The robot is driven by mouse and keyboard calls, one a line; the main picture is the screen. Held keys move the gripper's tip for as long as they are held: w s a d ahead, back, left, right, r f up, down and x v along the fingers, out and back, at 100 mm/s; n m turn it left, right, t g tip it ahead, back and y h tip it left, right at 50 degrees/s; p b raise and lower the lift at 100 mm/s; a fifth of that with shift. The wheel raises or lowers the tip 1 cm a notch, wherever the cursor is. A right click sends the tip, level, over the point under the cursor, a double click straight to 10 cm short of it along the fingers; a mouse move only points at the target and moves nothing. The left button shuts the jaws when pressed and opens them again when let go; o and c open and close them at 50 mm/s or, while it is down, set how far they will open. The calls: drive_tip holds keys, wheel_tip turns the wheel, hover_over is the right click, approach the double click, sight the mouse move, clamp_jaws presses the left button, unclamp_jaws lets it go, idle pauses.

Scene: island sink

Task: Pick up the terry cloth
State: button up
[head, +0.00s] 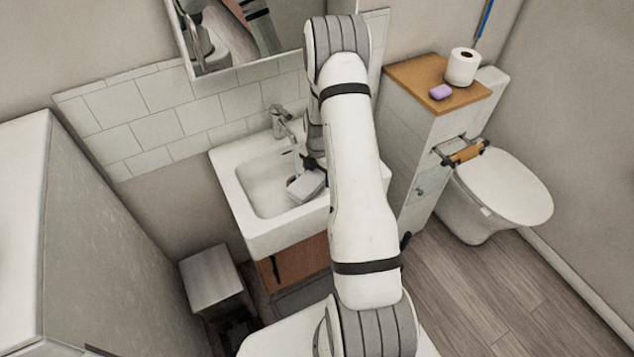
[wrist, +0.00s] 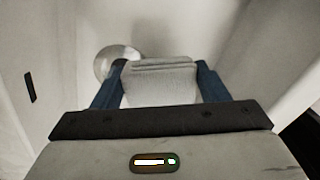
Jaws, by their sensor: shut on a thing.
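The terry cloth (wrist: 162,85) is a pale grey, folded piece between the two blue fingers of my gripper (wrist: 160,68) in the wrist view. My gripper is shut on it, with a finger at each side. In the head view the cloth (head: 307,187) shows as a small grey-white patch over the right part of the white sink (head: 246,207). My arm hides part of the gripper there. I cannot tell whether the cloth touches the basin.
A metal faucet (head: 281,122) stands at the back of the sink, close to my gripper. A round metal drain (wrist: 112,57) shows beside the cloth. A wooden-topped ledge (head: 408,73) with purple soap (head: 441,91) and a paper roll (head: 462,67) is at the right, near the toilet (head: 500,190).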

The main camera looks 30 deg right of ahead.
wheel_tip(320, 180, up, 14)
drive_tip(key=b, duration=0.2)
drive_tip(key=shift+b, duration=0.3)
drive_tip(key=shift+f, duration=0.1)
idle(0.4)
